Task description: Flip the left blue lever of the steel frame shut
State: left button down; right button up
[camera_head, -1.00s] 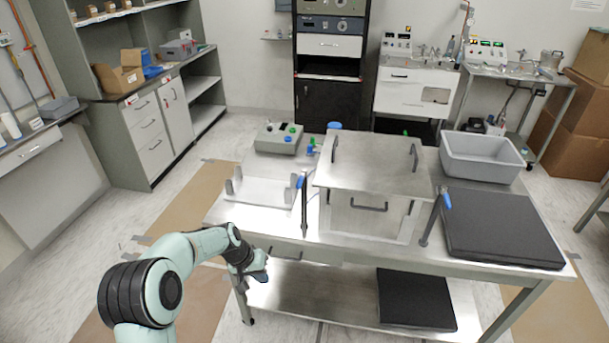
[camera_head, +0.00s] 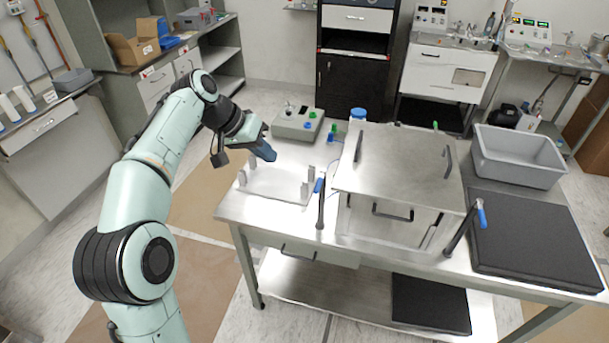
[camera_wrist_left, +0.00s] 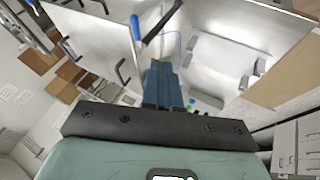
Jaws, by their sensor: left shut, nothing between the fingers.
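The steel frame (camera_head: 400,165) stands on the steel table, a box with a flat top plate and black handles. Its left lever (camera_head: 320,203) is a black bar with a blue grip, standing upright at the frame's front left. The lever also shows in the left wrist view (camera_wrist_left: 137,30), beyond the fingertips. The right lever (camera_head: 466,228) has a blue grip and leans at the front right. My left gripper (camera_head: 268,153) is shut and empty, above the left part of the table, left of the left lever and apart from it. Its closed blue fingers show in the wrist view (camera_wrist_left: 160,68). My right gripper is not in view.
A metal fixture with upright posts (camera_head: 275,185) lies below my left gripper. A grey bin (camera_head: 517,160) and a black pad (camera_head: 535,240) are on the right. The table's front left edge is bare.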

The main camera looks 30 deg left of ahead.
aim_at(320, 182)
pick_arm(q)
jog(key=w+d+f+b, duration=0.1)
jog(key=w+d+f, duration=0.4)
jog(key=d+f, duration=0.2)
jog(key=shift+w+f, duration=0.3)
jog(key=shift+f, duration=0.8)
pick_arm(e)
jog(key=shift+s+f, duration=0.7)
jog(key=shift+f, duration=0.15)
